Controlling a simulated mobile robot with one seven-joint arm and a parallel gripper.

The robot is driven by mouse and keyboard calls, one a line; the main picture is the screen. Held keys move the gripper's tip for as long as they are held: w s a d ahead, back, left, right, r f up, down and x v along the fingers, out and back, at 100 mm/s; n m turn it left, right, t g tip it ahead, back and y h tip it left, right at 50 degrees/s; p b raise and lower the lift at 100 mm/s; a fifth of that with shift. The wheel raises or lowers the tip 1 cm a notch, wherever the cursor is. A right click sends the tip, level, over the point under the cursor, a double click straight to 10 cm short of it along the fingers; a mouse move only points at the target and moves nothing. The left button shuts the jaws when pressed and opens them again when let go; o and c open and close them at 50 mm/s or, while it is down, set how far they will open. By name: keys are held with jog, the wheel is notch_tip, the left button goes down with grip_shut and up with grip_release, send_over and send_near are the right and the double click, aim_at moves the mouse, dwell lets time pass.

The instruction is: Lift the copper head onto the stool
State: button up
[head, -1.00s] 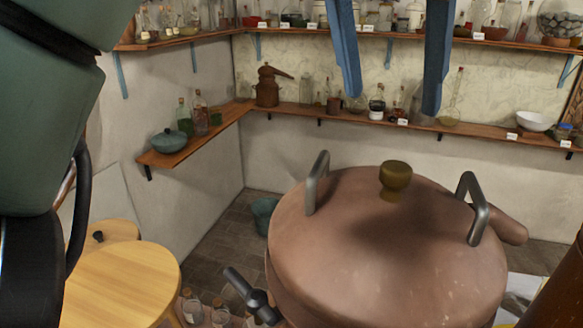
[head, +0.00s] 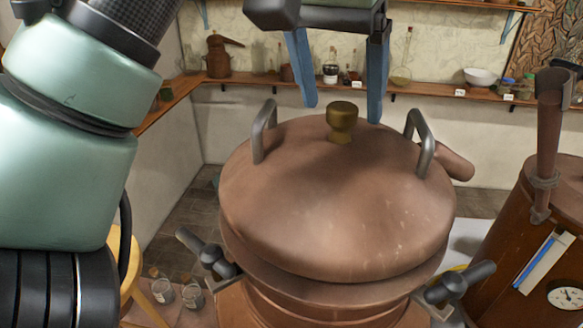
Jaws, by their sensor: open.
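The copper head (head: 335,215) is a wide domed lid with a brass knob (head: 342,118) on top and two grey loop handles (head: 263,130). It sits on a copper pot body (head: 330,312), with dark clamps (head: 205,252) at its sides. A short copper spout points right. My gripper (head: 341,112) is open, with blue fingers hanging down on either side of the knob in the picture. I cannot tell whether they are level with it or behind it. The wooden stool (head: 128,258) is at the lower left, mostly hidden by my arm.
A copper vessel with a pipe and gauge (head: 535,230) stands close on the right. Small glass jars (head: 178,292) are on the lower left. Wall shelves (head: 300,88) with bottles and a white bowl (head: 481,76) run behind.

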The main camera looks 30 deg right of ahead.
aim_at(342, 106)
jog(key=b+x, duration=0.2)
jog(key=x, duration=0.1)
jog(key=shift+f, duration=0.15)
jog(key=shift+d, duration=0.1)
grip_shut()
dwell(1.1)
